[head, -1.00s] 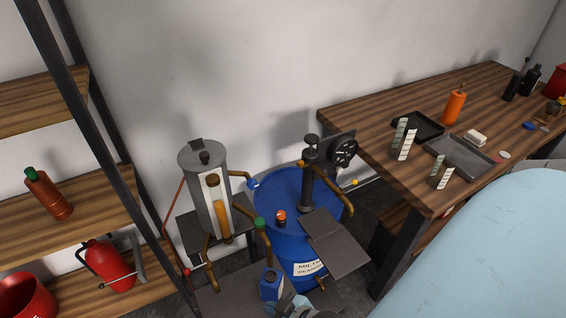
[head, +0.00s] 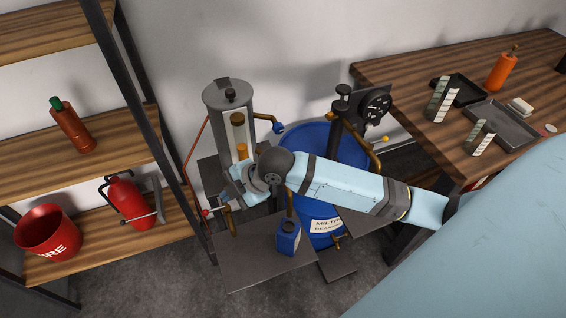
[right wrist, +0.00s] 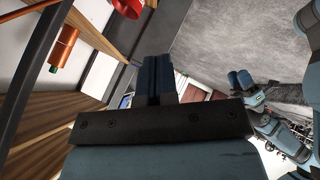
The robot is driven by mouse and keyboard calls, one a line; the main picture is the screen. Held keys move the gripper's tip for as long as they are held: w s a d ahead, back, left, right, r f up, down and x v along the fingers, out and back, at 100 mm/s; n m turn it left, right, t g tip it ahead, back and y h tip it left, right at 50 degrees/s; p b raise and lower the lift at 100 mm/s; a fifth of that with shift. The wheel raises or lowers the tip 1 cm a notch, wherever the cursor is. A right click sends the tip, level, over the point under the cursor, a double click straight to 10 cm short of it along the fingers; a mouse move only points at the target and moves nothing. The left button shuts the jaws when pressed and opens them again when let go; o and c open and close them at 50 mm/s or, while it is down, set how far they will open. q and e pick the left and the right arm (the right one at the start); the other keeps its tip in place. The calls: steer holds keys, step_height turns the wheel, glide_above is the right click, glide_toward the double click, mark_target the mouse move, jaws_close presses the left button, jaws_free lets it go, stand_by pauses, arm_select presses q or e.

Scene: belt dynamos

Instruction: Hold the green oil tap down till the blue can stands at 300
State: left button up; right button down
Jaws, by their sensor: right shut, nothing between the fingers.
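The grey oil dispenser (head: 214,98) with a sight tube of amber oil stands left of the blue drum. The blue can (head: 288,238) stands upright on a dark plate (head: 245,262) below my right forearm. The green tap cannot be seen; my right wrist and hand cover the area in front of the dispenser. My right gripper (head: 230,190) is shut and empty, pointing left beside the dispenser's lower part. Its shut fingers (right wrist: 160,80) show in the right wrist view. Another gripper of mine, apparently the left (right wrist: 240,82), shows there; its jaw state is unclear. No can level is readable.
The blue drum (head: 325,145) carries a hand pump with a black dial (head: 376,104). A wooden shelf at left holds a red extinguisher (head: 128,202) and a red bucket (head: 46,232). The workbench (head: 395,72) at right holds trays and an orange bottle (head: 502,70).

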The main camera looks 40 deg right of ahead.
steer(key=d+r+n+g+h+b, duration=0.4)
steer(key=d+r+n+g+h, duration=0.1)
steer(key=d+r+n, duration=0.8)
steer(key=d+h, duration=0.1)
steer(key=d, duration=0.2)
steer(key=shift+w+d+r+n, duration=0.2)
steer(key=shift+w+d+n, duration=0.1)
steer(key=shift+w, duration=0.1)
steer(key=shift+a, duration=0.1)
steer(key=f, duration=1.4)
steer(key=shift+w+a+b, duration=0.15)
steer(key=shift+w+b, duration=0.1)
steer(key=shift+b, duration=0.15)
